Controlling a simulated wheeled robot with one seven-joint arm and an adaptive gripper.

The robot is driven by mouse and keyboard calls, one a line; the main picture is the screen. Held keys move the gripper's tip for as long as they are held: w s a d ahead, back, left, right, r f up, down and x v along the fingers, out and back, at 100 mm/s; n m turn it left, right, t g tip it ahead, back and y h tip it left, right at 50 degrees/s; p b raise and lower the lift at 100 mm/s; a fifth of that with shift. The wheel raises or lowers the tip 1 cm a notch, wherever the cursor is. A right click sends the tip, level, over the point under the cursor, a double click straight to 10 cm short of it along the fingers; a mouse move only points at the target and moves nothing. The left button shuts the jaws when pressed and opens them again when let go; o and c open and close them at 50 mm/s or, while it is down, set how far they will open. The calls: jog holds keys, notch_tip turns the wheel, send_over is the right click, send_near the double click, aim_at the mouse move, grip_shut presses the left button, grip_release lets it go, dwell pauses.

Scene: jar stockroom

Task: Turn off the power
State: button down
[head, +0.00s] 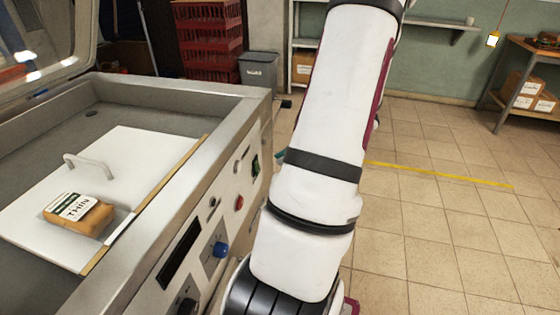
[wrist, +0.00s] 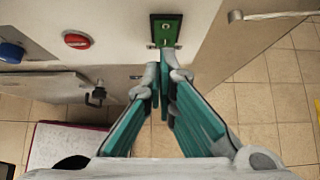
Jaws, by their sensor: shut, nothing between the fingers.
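The machine's front panel (head: 200,230) carries a green switch plate (head: 255,163) near its far end. In the wrist view the green plate (wrist: 166,28) shows a small pale spot in its middle. My gripper (wrist: 160,76) is shut and empty, its teal fingers pointing at the panel just below the plate. I cannot tell whether a fingertip touches it. In the head view my arm hides most of the gripper; a bit of teal shows beside the panel. A red knob (wrist: 77,40) sits left of the plate, and a blue knob (wrist: 11,53) farther left.
The machine (head: 250,95) has an open lid and a white board (head: 120,160) with a handle and a labelled orange-brown package (head: 78,215) on it. Red crates (head: 210,40) and a grey bin (head: 258,70) stand behind. The tiled floor to the right is clear.

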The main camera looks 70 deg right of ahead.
jog(key=w+r+p+v, duration=0.1)
jog(key=v, duration=0.6)
jog(key=shift+s+r, duration=0.3)
jog(key=shift+r, duration=0.05)
jog(key=shift+w, duration=0.1)
